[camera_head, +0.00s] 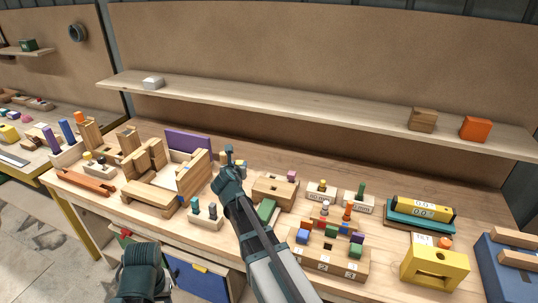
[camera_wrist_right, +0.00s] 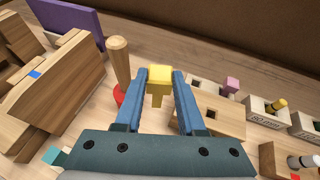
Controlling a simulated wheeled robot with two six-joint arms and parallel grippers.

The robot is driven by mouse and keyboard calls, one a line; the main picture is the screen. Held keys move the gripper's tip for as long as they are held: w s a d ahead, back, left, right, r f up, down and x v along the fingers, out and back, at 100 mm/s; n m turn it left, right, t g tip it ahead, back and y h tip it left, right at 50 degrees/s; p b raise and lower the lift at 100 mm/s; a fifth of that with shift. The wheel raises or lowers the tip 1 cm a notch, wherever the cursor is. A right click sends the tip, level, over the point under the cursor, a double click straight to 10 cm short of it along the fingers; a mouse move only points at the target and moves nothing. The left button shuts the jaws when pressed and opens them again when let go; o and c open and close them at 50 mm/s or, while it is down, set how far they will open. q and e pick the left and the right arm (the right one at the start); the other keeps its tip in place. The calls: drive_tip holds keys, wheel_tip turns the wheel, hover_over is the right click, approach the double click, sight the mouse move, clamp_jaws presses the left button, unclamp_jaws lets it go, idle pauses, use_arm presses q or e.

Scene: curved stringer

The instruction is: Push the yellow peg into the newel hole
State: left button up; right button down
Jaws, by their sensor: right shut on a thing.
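My right gripper (camera_head: 229,152) is over the middle of the bench. In the right wrist view its two blue fingers (camera_wrist_right: 159,78) are shut on the yellow peg (camera_wrist_right: 158,75), which has a wide square head and a narrower shank pointing down. A wooden block (camera_wrist_right: 215,115) with dark holes in its top lies just right of the peg; it also shows in the head view (camera_head: 275,191). I cannot tell which hole is the newel hole, nor whether the peg's tip touches anything. A dark part of my left arm (camera_head: 146,268) shows at the bottom, with no fingers visible.
A turned wooden pin with a red base (camera_wrist_right: 119,62) stands close left of the fingers. A wooden assembly with a purple panel (camera_head: 188,146) is left of my right gripper. Blocks with coloured pegs (camera_head: 328,250) crowd the right. A shelf (camera_head: 290,104) runs behind.

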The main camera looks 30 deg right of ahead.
drive_tip(key=s+d+r+m+g+h, duration=0.1)
drive_tip(key=s+d, duration=0.1)
drive_tip(key=d, duration=0.3)
drive_tip(key=s+d+r+m+g+h+p, duration=0.1)
drive_tip(key=s+d+m+h, duration=0.1)
drive_tip(key=d, duration=0.3)
drive_tip(key=shift+s+d+r+m+p, duration=0.3)
drive_tip(key=shift+s+r, duration=0.1)
drive_tip(key=shift+s, duration=0.35)
drive_tip(key=shift+a+f, duration=0.1)
drive_tip(key=shift+g, duration=0.3)
wheel_tip(320, 180, down, 6)
drive_tip(key=b, duration=0.6)
drive_tip(key=shift+r, duration=0.2)
drive_tip(key=shift+f+b, duration=2.2)
drive_tip(key=shift+f, duration=0.1)
drive_tip(key=shift+c, duration=2.1)
unclamp_jaws()
drive_tip(key=shift+r, duration=0.1)
